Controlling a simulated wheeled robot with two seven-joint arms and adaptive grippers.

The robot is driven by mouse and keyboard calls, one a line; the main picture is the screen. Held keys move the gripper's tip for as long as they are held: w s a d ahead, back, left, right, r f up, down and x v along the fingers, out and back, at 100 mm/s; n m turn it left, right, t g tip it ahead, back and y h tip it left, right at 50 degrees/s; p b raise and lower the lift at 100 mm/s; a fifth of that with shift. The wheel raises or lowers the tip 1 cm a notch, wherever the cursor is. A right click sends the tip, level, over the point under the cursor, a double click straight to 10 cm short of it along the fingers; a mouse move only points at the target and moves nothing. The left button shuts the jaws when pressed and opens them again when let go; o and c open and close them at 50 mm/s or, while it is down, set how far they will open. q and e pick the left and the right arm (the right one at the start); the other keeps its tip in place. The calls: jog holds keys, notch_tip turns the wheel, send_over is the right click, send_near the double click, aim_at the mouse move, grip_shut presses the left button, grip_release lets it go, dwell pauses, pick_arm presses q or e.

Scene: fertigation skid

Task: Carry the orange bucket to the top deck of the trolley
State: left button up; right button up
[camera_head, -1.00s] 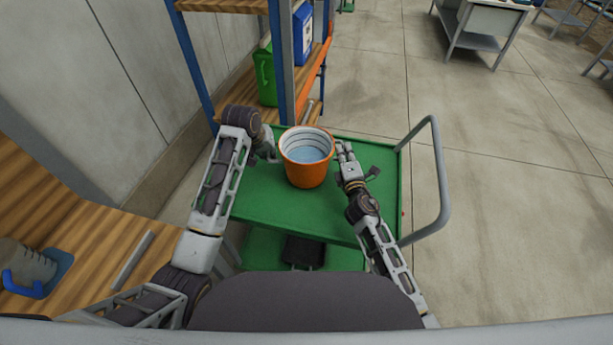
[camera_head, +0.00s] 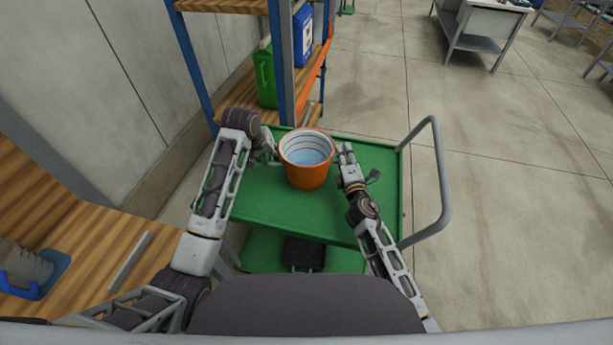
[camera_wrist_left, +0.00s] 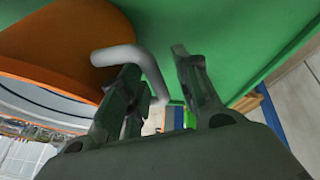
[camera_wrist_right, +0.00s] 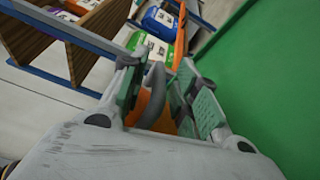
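The orange bucket (camera_head: 306,176) is upright over the green top deck (camera_head: 262,196) of the trolley and appears to rest on it. Its inside is pale with dark rings and a bluish bottom. My left gripper (camera_head: 272,150) is at the bucket's left side. In the left wrist view its fingers (camera_wrist_left: 160,85) are apart, with a grey handle (camera_wrist_left: 115,55) of the bucket reaching between them. My right gripper (camera_head: 343,152) is at the right side. In the right wrist view its fingers (camera_wrist_right: 165,95) are apart, with a grey handle (camera_wrist_right: 153,92) between them.
A shelf rack with a blue post (camera_head: 284,60) stands just behind the deck, holding a green canister (camera_head: 265,78) and a blue container (camera_head: 303,38). The trolley's grey push handle (camera_head: 442,185) is at right. A black item (camera_head: 303,252) lies on the lower deck.

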pick_arm(q)
jog(key=shift+s+r, duration=0.1)
jog(key=v, duration=0.7)
jog(key=shift+r, duration=0.35)
pick_arm(e)
jog(key=shift+a, duration=0.1)
pick_arm(q)
jog(key=shift+s, duration=0.1)
pick_arm(e)
jog(key=shift+s, duration=0.1)
jog(key=s+d, duration=0.1)
jog(key=s, duration=1)
jog(key=shift+s+d, duration=0.2)
jog(key=shift+s, duration=0.15)
dwell(0.7)
jog(key=shift+r, duration=0.15)
dwell(0.4)
